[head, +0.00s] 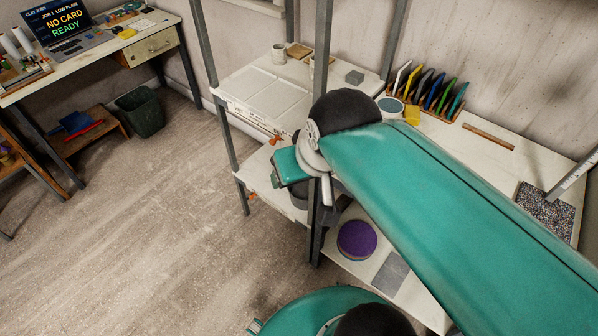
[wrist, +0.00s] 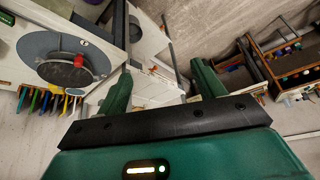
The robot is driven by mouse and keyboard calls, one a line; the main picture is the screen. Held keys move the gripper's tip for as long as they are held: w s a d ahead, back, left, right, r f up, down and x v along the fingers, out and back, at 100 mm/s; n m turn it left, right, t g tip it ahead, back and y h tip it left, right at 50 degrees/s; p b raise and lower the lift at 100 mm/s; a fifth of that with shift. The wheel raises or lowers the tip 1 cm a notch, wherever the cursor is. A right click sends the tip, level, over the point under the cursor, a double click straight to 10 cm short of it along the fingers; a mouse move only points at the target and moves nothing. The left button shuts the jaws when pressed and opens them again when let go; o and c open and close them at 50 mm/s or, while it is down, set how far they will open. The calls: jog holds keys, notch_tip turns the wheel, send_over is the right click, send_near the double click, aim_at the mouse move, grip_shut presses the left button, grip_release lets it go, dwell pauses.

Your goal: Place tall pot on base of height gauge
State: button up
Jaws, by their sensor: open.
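A small pale pot (head: 278,53) stands upright at the back of the white shelf table; I cannot tell whether it is the tall pot. At the far right, a speckled slab (head: 545,206) with a slanted metal rule (head: 574,176) looks like the height gauge, and its base seems bare where it shows. My gripper (wrist: 161,68) is open and empty in the wrist view, its two green fingers apart. In the head view my arm covers much of the table, and the fingers cannot be made out. Neither pot nor gauge is clear in the wrist view.
A rack of coloured tools (head: 430,88) stands along the wall, and also shows in the wrist view (wrist: 48,101). A metal post (head: 319,130) rises near my wrist. A purple disc (head: 357,240) lies on the lower shelf. A bin (head: 141,111) stands left; the floor is clear.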

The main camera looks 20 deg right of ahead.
jog(key=shift+o, duration=0.3)
jog(key=shift+s+a+r, duration=0.1)
jog(key=shift+s+a, duration=0.2)
jog(key=shift+a, duration=0.05)
jog(key=shift+w+d, duration=0.1)
